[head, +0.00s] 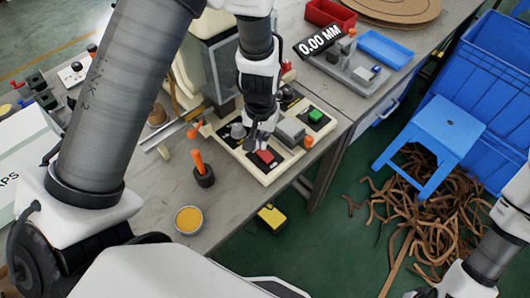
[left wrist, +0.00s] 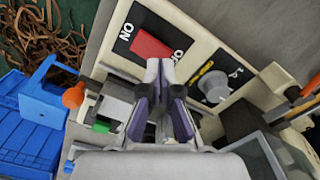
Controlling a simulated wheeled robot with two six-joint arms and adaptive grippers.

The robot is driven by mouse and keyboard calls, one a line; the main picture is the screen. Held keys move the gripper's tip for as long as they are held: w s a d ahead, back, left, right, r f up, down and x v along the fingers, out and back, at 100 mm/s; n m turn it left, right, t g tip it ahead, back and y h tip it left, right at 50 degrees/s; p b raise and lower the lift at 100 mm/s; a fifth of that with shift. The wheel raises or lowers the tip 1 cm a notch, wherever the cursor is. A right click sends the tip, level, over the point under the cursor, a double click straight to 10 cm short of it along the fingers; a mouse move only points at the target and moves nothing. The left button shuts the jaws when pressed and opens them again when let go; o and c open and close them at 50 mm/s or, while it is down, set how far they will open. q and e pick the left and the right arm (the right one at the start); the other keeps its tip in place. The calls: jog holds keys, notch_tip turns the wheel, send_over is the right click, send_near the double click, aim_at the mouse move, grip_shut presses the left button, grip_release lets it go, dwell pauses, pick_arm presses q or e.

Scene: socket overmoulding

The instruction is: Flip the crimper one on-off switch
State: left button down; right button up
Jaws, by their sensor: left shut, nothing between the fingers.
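The crimper's red on-off switch (head: 265,156) sits on a black plate at the front corner of the cream machine base. In the left wrist view the red rocker (left wrist: 150,44) lies between the white words ON and OFF. My left gripper (head: 258,138) points down just behind the switch. Its fingers (left wrist: 160,68) are together and empty, with the tips beside the rocker's edge. I cannot tell whether they touch it. My right gripper is out of view; only part of my right arm shows at the lower right.
A grey block (head: 290,131), a green button (head: 315,115) and a grey knob (head: 238,131) share the base. An orange-handled tool (head: 199,163) and a round yellow tin (head: 189,220) stand on the bench. A blue stool (head: 440,135) stands on the floor.

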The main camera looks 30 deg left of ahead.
pick_arm(q)
jog(key=shift+f+b, duration=0.9)
jog(key=shift+f, duration=0.35)
dwell(0.4)
jog(key=shift+r, duration=0.1)
notch_tip(320, 180, up, 7)
jog(key=p, duration=0.7)
dwell(0.3)
